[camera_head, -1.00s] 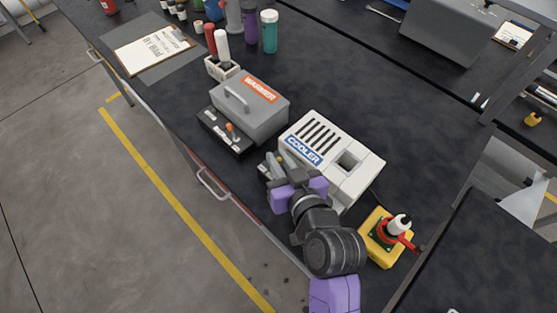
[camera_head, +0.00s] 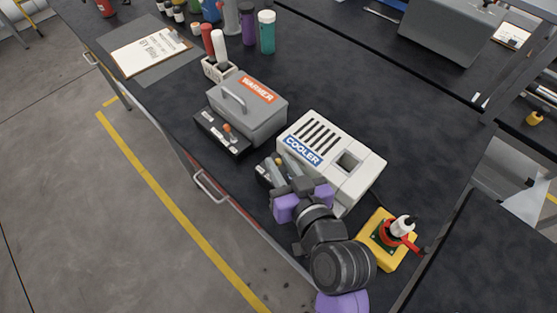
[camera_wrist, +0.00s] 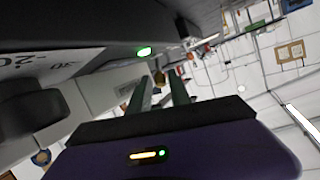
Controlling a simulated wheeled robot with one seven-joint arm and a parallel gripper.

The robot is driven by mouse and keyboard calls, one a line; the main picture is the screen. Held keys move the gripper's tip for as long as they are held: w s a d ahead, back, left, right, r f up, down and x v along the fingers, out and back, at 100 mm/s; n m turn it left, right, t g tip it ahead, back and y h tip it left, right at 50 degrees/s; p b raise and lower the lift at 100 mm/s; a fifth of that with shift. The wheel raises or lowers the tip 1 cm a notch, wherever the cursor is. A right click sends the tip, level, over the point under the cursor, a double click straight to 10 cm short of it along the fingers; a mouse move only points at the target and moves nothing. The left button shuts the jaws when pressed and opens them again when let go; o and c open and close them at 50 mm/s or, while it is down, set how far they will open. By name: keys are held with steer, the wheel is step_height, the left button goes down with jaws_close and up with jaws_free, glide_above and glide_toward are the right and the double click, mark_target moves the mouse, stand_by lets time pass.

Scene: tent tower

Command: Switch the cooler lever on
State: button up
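The white cooler (camera_head: 365,172) stands on the dark bench with a blue COOLER label and a slotted top. Its dark control panel (camera_head: 263,172) sits at the front, partly hidden by my gripper. My gripper (camera_head: 280,168) is in front of the cooler, its two fingers apart and pointing at the panel. A small yellow-orange lever knob (camera_head: 278,161) shows near the fingertips; in the wrist view the knob (camera_wrist: 160,78) appears between and just beyond the fingers (camera_wrist: 160,90). I cannot tell whether they touch it. A green light (camera_wrist: 145,51) glows on the panel in the wrist view.
A grey warmer (camera_head: 250,112) with its own lever panel stands left of the cooler. A yellow box with a red-handled device (camera_head: 390,240) stands at the right. The bench beyond the cooler is clear.

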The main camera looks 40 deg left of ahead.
steer(key=b+v, duration=0.1)
steer(key=v, duration=0.5)
steer(key=shift+s+d, duration=0.1)
steer(key=shift+d, duration=0.05)
steer(key=shift+r, duration=0.15)
steer(key=shift+r+h+p, duration=0.3)
steer(key=shift+r+p, duration=0.2)
steer(key=shift+p, duration=0.65)
steer(key=shift+w+a+f+g, duration=0.25)
steer(key=shift+a+f+g, duration=0.05)
steer(key=shift+a+f, duration=0.1)
steer(key=shift+p+x, duration=0.55)
steer(key=shift+x, duration=2.95)
jaws_close()
